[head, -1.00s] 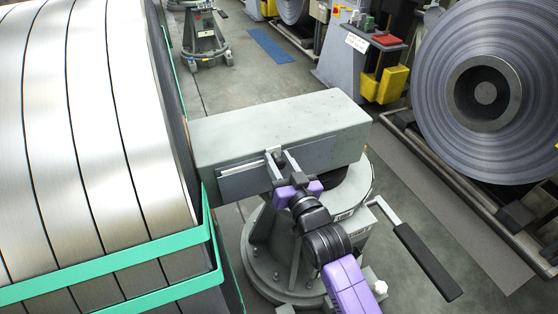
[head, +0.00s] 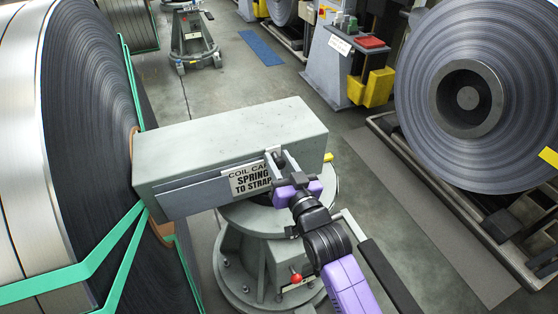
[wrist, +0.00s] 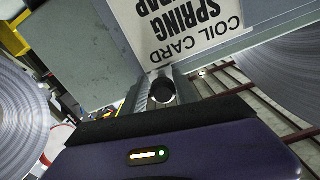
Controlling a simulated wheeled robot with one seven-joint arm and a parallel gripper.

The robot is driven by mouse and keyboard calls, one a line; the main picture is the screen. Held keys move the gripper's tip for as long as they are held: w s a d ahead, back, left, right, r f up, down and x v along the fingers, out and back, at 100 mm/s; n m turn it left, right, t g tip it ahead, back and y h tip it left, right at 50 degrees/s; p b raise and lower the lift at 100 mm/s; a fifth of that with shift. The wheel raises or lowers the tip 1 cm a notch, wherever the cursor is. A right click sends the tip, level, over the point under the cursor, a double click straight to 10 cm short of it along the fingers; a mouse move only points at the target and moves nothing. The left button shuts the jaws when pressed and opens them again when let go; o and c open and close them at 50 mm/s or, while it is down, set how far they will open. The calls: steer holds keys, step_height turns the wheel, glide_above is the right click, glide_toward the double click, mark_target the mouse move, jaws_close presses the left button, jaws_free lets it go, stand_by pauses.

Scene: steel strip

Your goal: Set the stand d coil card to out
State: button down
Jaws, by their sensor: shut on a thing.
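The coil card (head: 248,179) is a white plate with black lettering, "COIL CARD SPRING TO STRAP", partly cut off at its right. It shows on the front face of a grey beam-topped stand (head: 240,140), to the right of a plain grey cover plate (head: 190,194). My gripper (head: 277,163) is shut at the card's right edge and covers the ends of the lettering. In the wrist view the card (wrist: 195,25) appears upside down, just beyond my fingers (wrist: 160,92). The exact grip is partly hidden.
A large strapped steel coil (head: 85,120) with green bands stands close at the left. A black-gripped handle (head: 390,280) sticks out at the lower right of the stand. Another coil (head: 490,95) and a control console (head: 340,65) are at the right.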

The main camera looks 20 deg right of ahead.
steer(key=shift+r, duration=0.1)
steer(key=c, duration=1.1)
jaws_free()
steer(key=s, duration=0.7)
steer(key=shift+s+b, duration=0.25)
steer(key=shift+b, duration=0.1)
steer(key=shift+s, duration=0.15)
steer(key=shift+r, duration=0.35)
steer(key=s+f+n+g, duration=0.1)
steer(key=s+n+g, duration=0.1)
steer(key=s, duration=3.5)
steer(key=shift+f+g, duration=0.35)
steer(key=shift+g, duration=0.25)
